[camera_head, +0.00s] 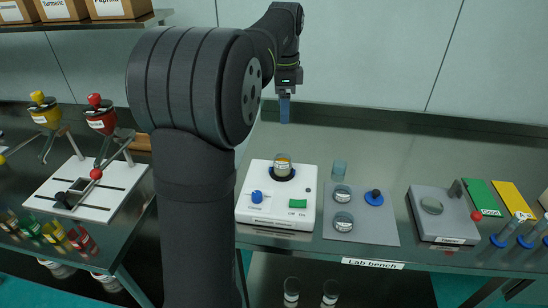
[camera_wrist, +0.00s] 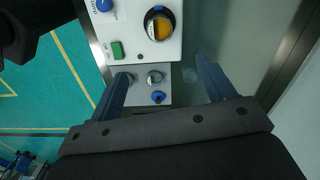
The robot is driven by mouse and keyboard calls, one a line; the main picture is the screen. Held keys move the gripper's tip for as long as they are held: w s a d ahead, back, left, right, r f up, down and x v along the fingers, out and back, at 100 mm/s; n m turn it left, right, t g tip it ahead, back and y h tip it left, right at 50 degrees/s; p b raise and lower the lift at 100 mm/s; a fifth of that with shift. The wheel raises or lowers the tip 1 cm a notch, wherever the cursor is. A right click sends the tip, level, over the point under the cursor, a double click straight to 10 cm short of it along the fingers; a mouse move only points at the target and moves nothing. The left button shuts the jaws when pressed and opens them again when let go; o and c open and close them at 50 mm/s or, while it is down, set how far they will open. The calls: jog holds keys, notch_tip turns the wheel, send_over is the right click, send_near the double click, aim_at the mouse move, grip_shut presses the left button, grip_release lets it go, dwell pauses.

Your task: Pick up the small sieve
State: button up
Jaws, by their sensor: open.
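On the lab bench, a white machine (camera_head: 250,212) with a blue knob and green switch holds a clear round container (camera_head: 283,165) with yellow-orange contents. It also shows in the wrist view (camera_wrist: 158,27). On a grey mat (camera_head: 372,232) to its right stand two small round clear-walled pieces, one farther (camera_head: 342,193) and one nearer (camera_head: 343,221). I cannot tell for certain which piece is the small sieve. A blue lid with a black knob (camera_head: 374,198) lies beside them. My gripper (camera_head: 285,112) is high above the bench's back, open and empty, its fingers apart in the wrist view (camera_wrist: 163,70).
A grey scale-like device (camera_head: 446,222) and green and yellow pads (camera_head: 482,198) are at the right. A left table bears a white board (camera_head: 85,190) with red and yellow stands. The bench's back is clear.

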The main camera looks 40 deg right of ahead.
jog(key=n, duration=0.5)
send_over(284, 157)
jog(key=s+a, duration=0.1)
jog(key=a, duration=0.1)
notch_tip(284, 157, down, 12)
jog(key=shift+s+d+f, duration=0.1)
jog(key=shift+s+f, duration=0.05)
jog(key=shift+f, duration=0.1)
jog(key=shift+s+d+f, duration=0.1)
jog(key=shift+d+f, duration=0.05)
jog(key=shift+f, duration=1.2)
jog(key=shift+s+d+f, duration=0.1)
jog(key=shift+f, duration=1.2)
jog(key=shift+c, duration=0.4)
jog(key=c, duration=1)
